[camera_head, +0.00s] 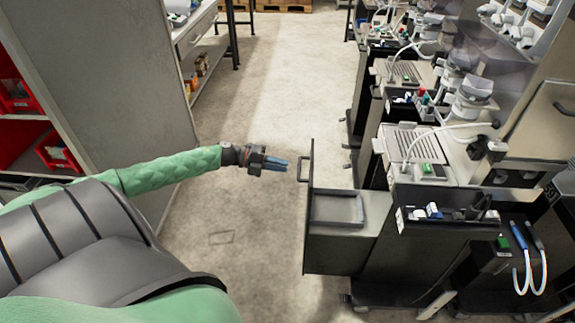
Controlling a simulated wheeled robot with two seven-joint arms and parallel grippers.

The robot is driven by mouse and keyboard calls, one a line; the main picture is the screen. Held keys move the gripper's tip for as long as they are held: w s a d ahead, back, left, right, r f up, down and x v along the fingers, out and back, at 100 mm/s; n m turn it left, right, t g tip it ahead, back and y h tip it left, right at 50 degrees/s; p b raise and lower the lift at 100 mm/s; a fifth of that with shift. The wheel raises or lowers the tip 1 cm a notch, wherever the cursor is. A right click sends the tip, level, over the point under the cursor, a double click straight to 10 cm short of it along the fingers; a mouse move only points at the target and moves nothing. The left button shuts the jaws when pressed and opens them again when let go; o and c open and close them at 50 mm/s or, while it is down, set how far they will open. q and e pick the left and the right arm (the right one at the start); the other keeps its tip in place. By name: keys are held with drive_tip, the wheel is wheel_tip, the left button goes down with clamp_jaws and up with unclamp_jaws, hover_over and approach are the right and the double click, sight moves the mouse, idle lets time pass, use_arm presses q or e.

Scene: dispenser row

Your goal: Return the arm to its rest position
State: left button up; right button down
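My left arm comes in from the left in a green quilted sleeve and reaches out over the floor. My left gripper (277,164) is at the end of it, with blue fingers pointing right. The fingers look close together, but I cannot tell whether they are shut. The gripper is just left of the handle (303,168) of a pulled-out drawer (338,222), with a small gap seeming to show between them. A grey tray shows in the top of the drawer. My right gripper is not in view.
A row of dispenser stations (420,145) runs along the right, with hoses and small items. A grey cabinet (110,70) and red bins (58,152) stand at left. A shelf bench (200,40) is behind. The aisle floor (270,90) between is clear.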

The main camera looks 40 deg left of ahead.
use_arm(q)
drive_tip(key=shift+s+a+r, duration=0.1)
drive_tip(key=shift+s+a, duration=0.1)
drive_tip(key=shift+a, duration=0.1)
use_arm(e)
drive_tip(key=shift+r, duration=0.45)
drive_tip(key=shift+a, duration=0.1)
